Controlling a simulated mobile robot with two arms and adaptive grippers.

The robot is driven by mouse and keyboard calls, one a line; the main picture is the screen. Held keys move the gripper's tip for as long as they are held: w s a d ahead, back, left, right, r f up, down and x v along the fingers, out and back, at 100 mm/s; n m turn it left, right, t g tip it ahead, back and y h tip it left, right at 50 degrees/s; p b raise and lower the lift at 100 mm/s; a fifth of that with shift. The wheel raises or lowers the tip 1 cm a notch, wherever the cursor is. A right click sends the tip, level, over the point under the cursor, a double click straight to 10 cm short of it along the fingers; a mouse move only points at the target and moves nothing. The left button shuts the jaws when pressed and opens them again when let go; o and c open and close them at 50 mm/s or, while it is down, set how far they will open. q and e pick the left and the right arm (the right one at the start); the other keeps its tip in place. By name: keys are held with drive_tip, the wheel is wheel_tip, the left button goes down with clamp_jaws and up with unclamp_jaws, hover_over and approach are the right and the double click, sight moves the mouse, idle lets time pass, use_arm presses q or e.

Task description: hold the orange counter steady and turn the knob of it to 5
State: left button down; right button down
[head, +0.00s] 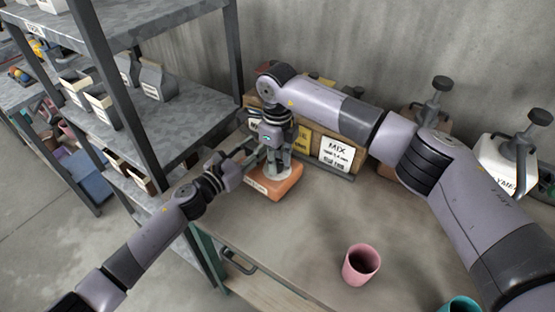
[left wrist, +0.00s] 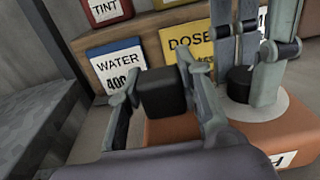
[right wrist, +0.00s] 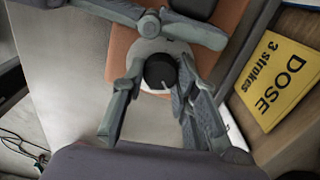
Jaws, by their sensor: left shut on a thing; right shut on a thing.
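The orange counter (head: 272,184) sits on the worktable, with a white round dial (left wrist: 272,108) and a dark knob (right wrist: 160,72) on top. A black block (left wrist: 162,94) rises from its other end. My left gripper (head: 254,155) comes in from the left and is shut on the black block; its fingers (left wrist: 158,75) stand on either side of it. My right gripper (head: 278,170) points down over the dial and is shut on the knob, with a finger on each side (right wrist: 160,75). A small light mark shows by the knob; the dial's numbers cannot be read.
A wooden board with WATER (left wrist: 117,68), DOSE (right wrist: 282,80) and MIX (head: 337,152) cards stands just behind the counter. A pink cup (head: 361,264) and a teal cup (head: 461,304) stand nearer. Pump containers (head: 503,160) are at right, metal shelving (head: 178,112) at left.

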sight(278, 163)
drive_tip(key=m, duration=0.4)
drive_tip(key=shift+m, duration=2.3)
drive_tip(key=c, duration=1.2)
unclamp_jaws()
drive_tip(key=shift+c, duration=0.2)
wheel_tip(278, 163, up, 12)
